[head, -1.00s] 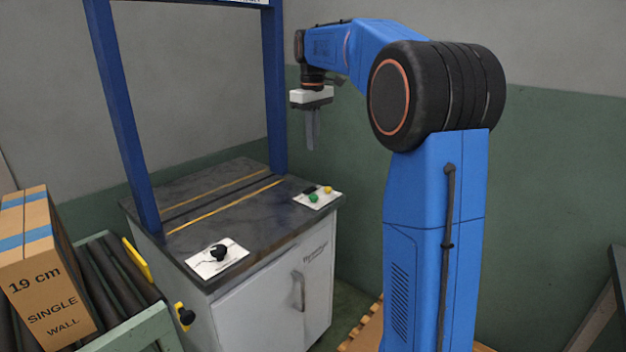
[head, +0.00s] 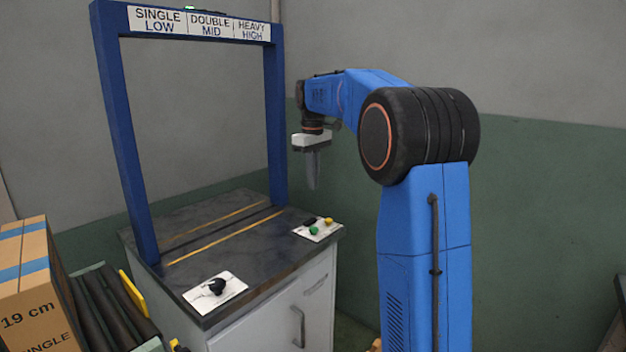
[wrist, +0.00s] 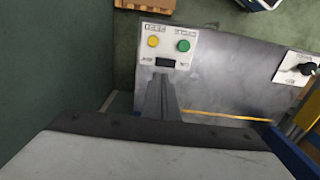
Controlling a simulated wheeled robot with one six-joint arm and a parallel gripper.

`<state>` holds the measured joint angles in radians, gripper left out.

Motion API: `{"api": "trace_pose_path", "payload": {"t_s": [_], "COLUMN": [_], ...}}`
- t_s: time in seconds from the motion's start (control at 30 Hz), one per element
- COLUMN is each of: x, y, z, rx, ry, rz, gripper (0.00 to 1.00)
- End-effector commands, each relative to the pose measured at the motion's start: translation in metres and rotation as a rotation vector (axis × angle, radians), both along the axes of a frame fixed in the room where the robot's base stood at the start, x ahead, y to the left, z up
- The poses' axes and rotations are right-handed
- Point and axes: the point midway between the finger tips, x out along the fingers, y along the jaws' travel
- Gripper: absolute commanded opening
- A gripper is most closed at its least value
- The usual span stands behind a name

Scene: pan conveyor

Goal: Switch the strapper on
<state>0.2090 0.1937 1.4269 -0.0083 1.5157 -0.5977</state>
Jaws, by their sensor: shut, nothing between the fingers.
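The strapper is a grey cabinet with a dark top (head: 190,262) and a blue arch (head: 120,150) over it. A white button panel (head: 323,233) lies at the top's right corner, with a green button (head: 314,230), a yellow button (head: 328,220) and a small black display (head: 309,222). In the wrist view the yellow button (wrist: 153,41), green button (wrist: 183,45) and dark display (wrist: 166,62) show clearly. My gripper (head: 313,186) is shut, empty and pointing down, above the panel and apart from it. Its fingers (wrist: 159,80) show just below the display.
A white plate with a black knob (head: 217,286) lies at the top's front-left corner. A sign (head: 200,24) on the arch reads single low, double mid, heavy high; a small green light (head: 190,7) glows above it. A cardboard box (head: 30,290) stands beside rollers at left.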

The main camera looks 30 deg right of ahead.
Motion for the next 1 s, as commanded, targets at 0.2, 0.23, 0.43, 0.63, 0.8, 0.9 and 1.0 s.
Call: {"api": "trace_pose_path", "payload": {"t_s": [0.2, 0.23, 0.43, 0.63, 0.8, 0.9, 1.0], "x": [-0.001, -0.001, 0.000, 0.000, 0.000, 0.000, 0.000], "y": [0.000, 0.000, -0.001, -0.001, -0.001, -0.001, -0.001], "z": [-0.040, -0.045, -0.078, -0.099, -0.106, -0.107, -0.107], "rx": [0.000, 0.000, 0.000, 0.000, 0.000, 0.000, 0.000], "ry": [0.002, 0.002, 0.002, 0.000, 0.000, 0.000, 0.000], "rz": [0.000, 0.000, 0.000, 0.000, 0.000, 0.000, 0.000], "gripper": [0.00, 0.00, 0.00, 0.00, 0.00, 0.00, 0.00]}}
